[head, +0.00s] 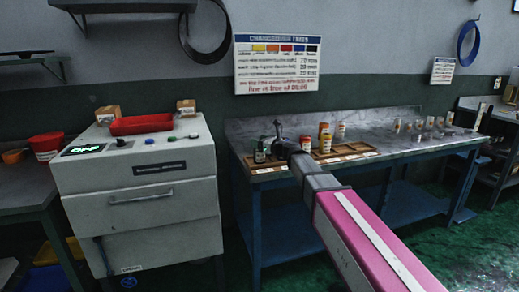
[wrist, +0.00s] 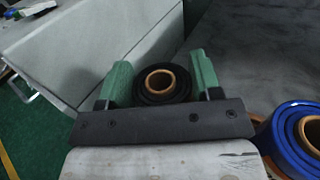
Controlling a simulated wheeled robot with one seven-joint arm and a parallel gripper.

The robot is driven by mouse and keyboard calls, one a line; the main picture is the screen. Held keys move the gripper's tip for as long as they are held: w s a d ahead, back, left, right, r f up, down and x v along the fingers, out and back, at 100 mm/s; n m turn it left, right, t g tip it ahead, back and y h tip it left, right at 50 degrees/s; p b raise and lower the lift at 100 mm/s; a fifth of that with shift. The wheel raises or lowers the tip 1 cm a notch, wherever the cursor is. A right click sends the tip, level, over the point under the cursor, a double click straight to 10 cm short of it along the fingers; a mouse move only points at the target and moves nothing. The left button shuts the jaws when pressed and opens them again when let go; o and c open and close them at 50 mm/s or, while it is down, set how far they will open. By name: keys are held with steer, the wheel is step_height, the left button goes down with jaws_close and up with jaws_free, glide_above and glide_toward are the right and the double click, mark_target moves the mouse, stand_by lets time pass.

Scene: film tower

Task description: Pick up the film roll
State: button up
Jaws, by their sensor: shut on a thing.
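In the wrist view, a dark film roll (wrist: 150,97) with a tan core sits between the two green fingers of my gripper (wrist: 162,68). The fingers are closed on its sides, one on the left and one on the right. In the head view, my gripper (head: 278,140) is over the left end of the workbench, above a shallow tray. The held roll is too small and too covered by my arm there to make out clearly.
In the wrist view, a blue roll (wrist: 282,128) with a tan core stands close on the right. A grey cabinet (head: 140,185) with a red tray (head: 142,124) stands left of the workbench (head: 390,152).

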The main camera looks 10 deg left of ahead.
steer(key=shift+r, duration=0.1)
steer(key=shift+r, duration=0.5)
steer(key=r, duration=0.1)
steer(key=s+r, duration=0.1)
steer(key=r, duration=0.1)
steer(key=shift+s+r, duration=0.2)
steer(key=shift+r, duration=0.1)
steer(key=s+a+r, duration=0.2)
steer(key=s+r, duration=0.4)
steer(key=s, duration=0.4)
steer(key=w+d+f, duration=0.2)
steer(key=d+f, duration=0.5)
steer(key=d, duration=0.4)
steer(key=w+d+f, duration=0.2)
steer(key=d+f, duration=0.5)
steer(key=d, duration=0.5)
steer(key=s+d+f, duration=0.2)
steer(key=d+f, duration=0.1)
steer(key=d, duration=0.5)
steer(key=s+d+f+m+t, duration=0.1)
steer(key=s+d+f, duration=0.2)
steer(key=d, duration=0.5)
steer(key=s+d+f+t+h, duration=0.1)
steer(key=s+d+f, duration=0.1)
steer(key=d+f, duration=0.2)
steer(key=d, duration=0.3)
steer(key=shift+s+d+f+m, duration=0.15)
steer(key=shift+d+m, duration=0.15)
steer(key=shift+d, duration=0.1)
